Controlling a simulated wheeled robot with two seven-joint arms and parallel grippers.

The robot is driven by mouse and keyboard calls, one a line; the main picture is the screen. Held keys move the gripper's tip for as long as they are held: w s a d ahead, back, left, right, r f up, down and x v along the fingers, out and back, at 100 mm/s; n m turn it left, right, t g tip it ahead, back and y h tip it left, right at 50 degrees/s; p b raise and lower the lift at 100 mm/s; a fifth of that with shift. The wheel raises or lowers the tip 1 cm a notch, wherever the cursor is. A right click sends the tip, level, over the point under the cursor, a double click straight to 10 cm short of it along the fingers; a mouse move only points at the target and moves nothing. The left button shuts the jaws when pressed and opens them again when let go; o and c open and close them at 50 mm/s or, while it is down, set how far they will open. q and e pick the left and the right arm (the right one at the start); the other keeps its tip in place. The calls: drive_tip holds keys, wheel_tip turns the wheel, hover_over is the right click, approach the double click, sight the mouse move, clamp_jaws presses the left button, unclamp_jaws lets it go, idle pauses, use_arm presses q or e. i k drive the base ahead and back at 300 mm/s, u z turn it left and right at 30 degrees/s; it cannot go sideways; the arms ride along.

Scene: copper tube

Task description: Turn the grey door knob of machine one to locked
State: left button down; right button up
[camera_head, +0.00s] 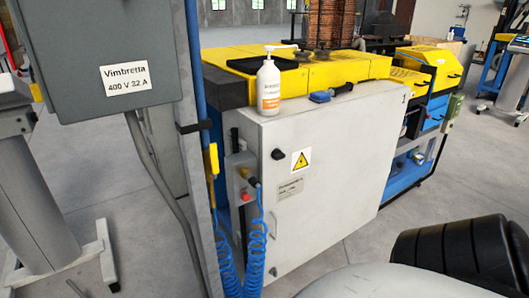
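A pale grey cabinet (345,165) with a shut door stands in the middle of the head view. A small dark mark that looks like a 1 is near its upper right corner. A small dark door knob (278,154) is at the upper left of the door. A second dark knob (273,271) is low on the same edge. I cannot tell from here which way either knob is turned. Neither of my grippers shows in this view, and nothing is touching the cabinet door.
A white pump bottle (268,86) and a blue object (331,92) stand on top. Blue coiled hoses (256,245) hang left of the door beside a post (202,130). A grey electrical box (100,55) is at upper left. Open floor (420,215) lies to the right.

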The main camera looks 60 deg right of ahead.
sight(273, 271)
drive_tip(key=z, duration=0.55)
drive_tip(key=i, duration=0.85)
drive_tip(key=z, duration=0.85)
drive_tip(key=i, duration=0.5)
drive_tip(key=u, duration=0.05)
